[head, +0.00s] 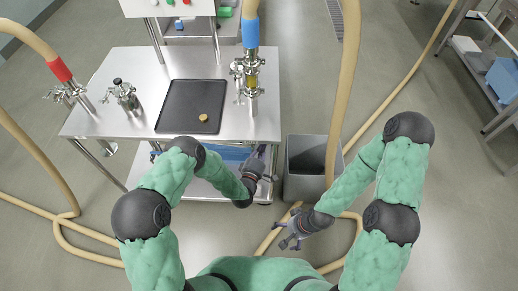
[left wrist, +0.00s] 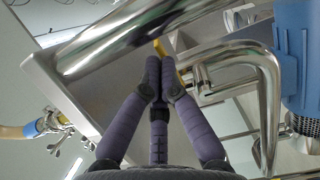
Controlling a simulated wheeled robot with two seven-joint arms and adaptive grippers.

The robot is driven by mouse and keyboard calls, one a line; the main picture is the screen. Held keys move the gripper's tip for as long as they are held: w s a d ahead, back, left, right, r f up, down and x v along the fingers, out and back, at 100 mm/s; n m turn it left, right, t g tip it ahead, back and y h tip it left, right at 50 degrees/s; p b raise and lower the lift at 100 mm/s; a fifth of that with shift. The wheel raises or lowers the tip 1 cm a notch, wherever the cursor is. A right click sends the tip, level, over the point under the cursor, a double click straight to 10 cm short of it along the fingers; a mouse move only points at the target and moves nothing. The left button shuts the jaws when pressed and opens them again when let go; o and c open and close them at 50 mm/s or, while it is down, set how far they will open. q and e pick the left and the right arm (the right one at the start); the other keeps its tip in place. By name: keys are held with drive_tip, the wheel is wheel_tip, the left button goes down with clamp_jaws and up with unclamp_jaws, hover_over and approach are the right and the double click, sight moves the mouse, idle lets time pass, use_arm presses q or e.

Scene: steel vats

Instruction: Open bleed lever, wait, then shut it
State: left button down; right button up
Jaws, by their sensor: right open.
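A steel fitting stack (head: 246,75) with a yellow section stands on the table's right side, under a blue-banded hose. In the left wrist view a small yellow piece (left wrist: 159,47) shows just beyond my left fingertips, by shiny steel pipes; I cannot tell whether it is the bleed lever or whether it is touched. My left gripper (head: 262,162) is at the table's front right edge; its fingers (left wrist: 160,72) are drawn together at the tips, with nothing visibly held. My right gripper (head: 287,235) is open and empty, low in front of the grey bin.
The steel table (head: 140,75) carries a black tray (head: 178,116) with a small yellow-brown round piece (head: 204,117). A red-banded hose (head: 60,70) stands at left. A grey bin (head: 302,185) stands right of the table. Beige hoses cross the floor; a shelf rack (head: 480,80) is far right.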

use_arm(q)
drive_tip(key=shift+w+d+n+y+b, duration=0.3)
drive_tip(key=shift+w+d+y+b, duration=0.15)
drive_tip(key=shift+w+d, duration=0.3)
use_arm(e)
drive_tip(key=shift+w+d+f, duration=0.3)
drive_tip(key=shift+w+f, duration=0.05)
drive_tip(key=shift+f, duration=0.15)
use_arm(q)
drive_tip(key=shift+w, duration=0.1)
